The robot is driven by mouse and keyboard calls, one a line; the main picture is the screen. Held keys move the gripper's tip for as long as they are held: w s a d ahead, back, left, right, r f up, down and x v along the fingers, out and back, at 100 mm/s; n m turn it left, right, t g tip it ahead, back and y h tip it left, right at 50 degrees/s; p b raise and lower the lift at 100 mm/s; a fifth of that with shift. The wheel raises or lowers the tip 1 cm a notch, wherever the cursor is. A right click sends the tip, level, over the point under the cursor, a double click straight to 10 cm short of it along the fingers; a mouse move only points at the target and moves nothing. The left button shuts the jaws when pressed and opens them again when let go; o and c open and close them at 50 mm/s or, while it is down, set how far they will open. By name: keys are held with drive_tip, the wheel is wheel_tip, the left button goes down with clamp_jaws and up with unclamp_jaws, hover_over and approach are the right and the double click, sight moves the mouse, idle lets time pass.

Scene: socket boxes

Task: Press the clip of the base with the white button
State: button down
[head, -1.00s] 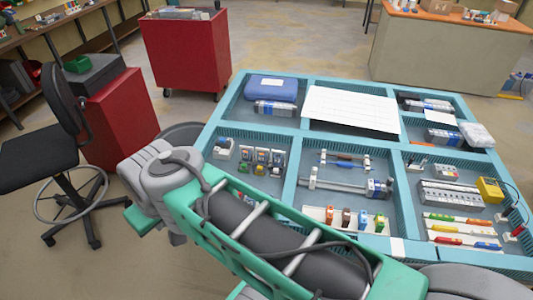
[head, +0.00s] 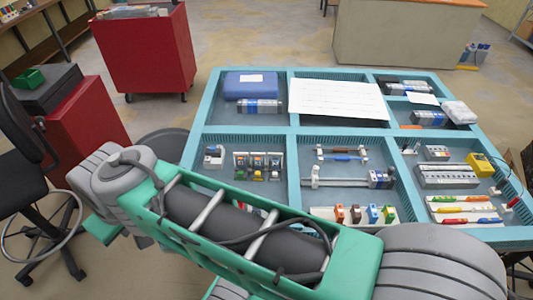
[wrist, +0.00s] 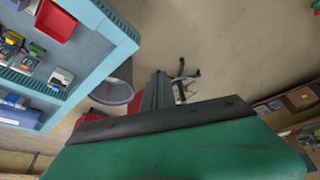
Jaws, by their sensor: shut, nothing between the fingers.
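A row of several small bases (head: 258,166) with coloured parts stands in the middle-left compartment of the blue tray table (head: 291,160). Which of them has the white button is too small to tell. A separate small grey-white unit (head: 213,157) stands left of the row. The wrist view shows part of this row (wrist: 13,45) at the upper left, and the single unit (wrist: 60,78) near the tray's edge. My gripper (wrist: 165,118), green with a dark edge, fills the lower wrist view; it is shut and empty, off to the side of the bases. The head view does not show it.
My arm crosses the front of the table and hides part of the near compartments. A red bin (wrist: 55,20) is at the tray corner. A grey round bin (wrist: 115,88) stands beside the table. Red cabinets (head: 147,48) and a chair (head: 25,175) are at left.

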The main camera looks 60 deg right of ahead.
drive_tip(key=w+d+f+m+h+b, duration=0.1)
drive_tip(key=d+f+m+b, duration=0.1)
drive_tip(key=d+m, duration=0.4)
drive_tip(key=w+d+f+m+h+b, duration=0.1)
drive_tip(key=d+f+m+h, duration=0.2)
drive_tip(key=d, duration=0.5)
drive_tip(key=s+d+f+m+g+h+b, duration=0.1)
drive_tip(key=s+d+f+m+g, duration=0.1)
drive_tip(key=s+d+m, duration=0.2)
drive_tip(key=s+d+f+m+g+h+b, duration=0.1)
drive_tip(key=s+d+m, duration=0.3)
drive_tip(key=d+m, duration=0.5)
drive_tip(key=s+d+f+m+g+h+b, duration=0.1)
drive_tip(key=s+d+f+m+g, duration=0.2)
drive_tip(key=d, duration=0.9)
drive_tip(key=s+m, duration=0.2)
drive_tip(key=m, duration=0.2)
drive_tip(key=shift+d, duration=0.25)
drive_tip(key=d+f+p, duration=0.1)
drive_tip(key=d+f, duration=0.1)
drive_tip(key=d, duration=0.1)
drive_tip(key=d+f+p, duration=0.1)
drive_tip(key=d+f, duration=0.2)
drive_tip(key=d+f+p, duration=0.1)
drive_tip(key=d+f, duration=0.1)
drive_tip(key=d, duration=0.1)
drive_tip(key=shift+w+f, duration=0.25)
drive_tip(key=shift+f, duration=0.15)
drive_tip(key=shift+w+d, duration=0.15)
drive_tip(key=shift+d, duration=0.05)
